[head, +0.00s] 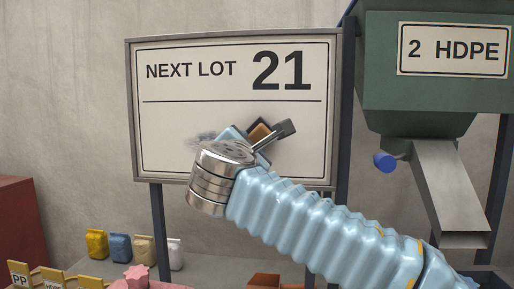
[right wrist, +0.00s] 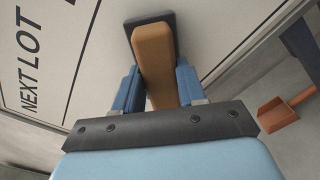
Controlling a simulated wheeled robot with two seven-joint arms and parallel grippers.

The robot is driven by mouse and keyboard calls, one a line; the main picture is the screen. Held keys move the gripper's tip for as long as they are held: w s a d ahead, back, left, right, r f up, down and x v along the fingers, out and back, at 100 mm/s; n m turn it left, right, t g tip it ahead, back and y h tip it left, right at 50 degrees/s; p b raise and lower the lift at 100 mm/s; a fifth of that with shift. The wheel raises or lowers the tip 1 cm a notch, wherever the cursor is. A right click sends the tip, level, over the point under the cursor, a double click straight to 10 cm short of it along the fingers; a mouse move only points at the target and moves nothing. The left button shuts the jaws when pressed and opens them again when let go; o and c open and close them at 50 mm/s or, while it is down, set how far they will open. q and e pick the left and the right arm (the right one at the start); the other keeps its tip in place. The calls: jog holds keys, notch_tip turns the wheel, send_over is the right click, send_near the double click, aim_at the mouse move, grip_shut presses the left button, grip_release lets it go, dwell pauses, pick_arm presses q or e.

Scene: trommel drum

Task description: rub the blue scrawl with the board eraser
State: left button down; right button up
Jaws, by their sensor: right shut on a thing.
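The board eraser (head: 259,132) has a tan body and a dark pad. My right gripper (head: 257,139) is shut on it, in front of the lower middle of the white board (head: 300,112). In the right wrist view the fingers (right wrist: 158,84) sit on either side of the eraser's tan body (right wrist: 152,50), and its dark pad (right wrist: 134,24) faces the board, touching or very close to it. The scrawl (head: 203,137) shows as a faint grey-blue smudge left of the eraser, partly hidden by my wrist. My left gripper is out of view.
The board has a grey frame (head: 131,110) and printed black text above a line. A green hopper (head: 430,95) with a metal chute (head: 450,190) stands to the right. Several small bags (head: 120,248) and bins stand low at the left.

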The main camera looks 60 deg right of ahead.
jog(key=shift+w+a+p, duration=0.6)
jog(key=shift+w+a, duration=0.35)
jog(key=shift+w, duration=0.9)
jog(key=shift+w+a+p, duration=0.55)
jog(key=shift+w+a, duration=0.4)
jog(key=shift+w, duration=0.9)
jog(key=shift+w+a+p, duration=0.6)
jog(key=shift+w+a, duration=0.35)
jog(key=shift+w, duration=0.9)
jog(key=shift+w+a, duration=0.4)
jog(key=shift+w, duration=0.45)
jog(key=shift+w+a, duration=0.4)
jog(key=shift+w, duration=0.45)
jog(key=shift+r, duration=0.1)
jog(key=shift+r, duration=0.1)
jog(key=shift+s, duration=0.1)
